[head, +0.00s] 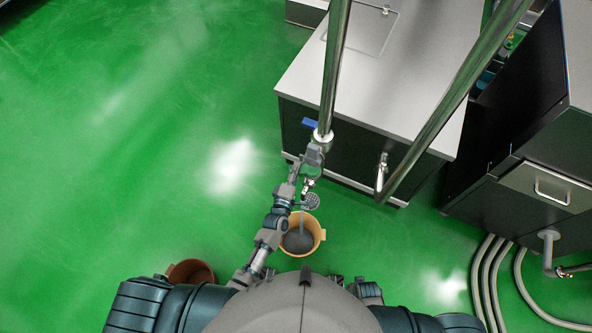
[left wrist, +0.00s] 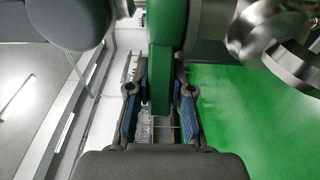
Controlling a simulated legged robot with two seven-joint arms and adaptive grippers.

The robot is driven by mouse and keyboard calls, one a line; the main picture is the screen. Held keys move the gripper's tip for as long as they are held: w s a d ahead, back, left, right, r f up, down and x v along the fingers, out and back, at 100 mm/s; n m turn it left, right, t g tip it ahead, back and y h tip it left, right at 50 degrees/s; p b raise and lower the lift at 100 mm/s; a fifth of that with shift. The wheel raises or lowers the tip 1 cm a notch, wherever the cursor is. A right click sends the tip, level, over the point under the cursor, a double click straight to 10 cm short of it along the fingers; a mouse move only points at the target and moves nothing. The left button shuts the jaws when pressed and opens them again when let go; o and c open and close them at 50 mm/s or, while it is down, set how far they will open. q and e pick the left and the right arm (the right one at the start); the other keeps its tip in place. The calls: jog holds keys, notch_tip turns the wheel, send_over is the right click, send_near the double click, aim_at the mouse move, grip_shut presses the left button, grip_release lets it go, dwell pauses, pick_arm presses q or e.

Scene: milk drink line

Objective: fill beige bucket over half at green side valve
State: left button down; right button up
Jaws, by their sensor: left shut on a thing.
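The beige bucket (head: 322,236) stands upright on the green floor in front of me. A thin pale stream (head: 302,220) appears to fall into it from the spout (head: 310,201) above. Grey contents show inside, but I cannot judge their level exactly. My left gripper (head: 314,154) is at the valve at the foot of the steel pipe. In the left wrist view, its blue-padded fingers (left wrist: 160,105) are shut on the green valve handle (left wrist: 166,62). My right gripper is out of view.
A brown bucket (head: 192,271) stands on the floor to the left, partly hidden by my body. A grey-topped cabinet (head: 400,75) is ahead, with steel pipes (head: 337,55) in front. Hoses (head: 487,275) lie at the right.

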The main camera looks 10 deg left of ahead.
pick_arm(q)
jog(key=shift+s+f, duration=0.1)
jog(key=shift+f, duration=0.15)
jog(key=c, duration=1)
grip_release()
jog(key=shift+c, duration=0.2)
jog(key=shift+r, duration=0.1)
jog(key=shift+d, duration=0.1)
jog(key=s+a, duration=0.2)
jog(key=s, duration=0.9)
jog(key=shift+s+a, duration=0.2)
jog(key=shift+s, duration=0.1)
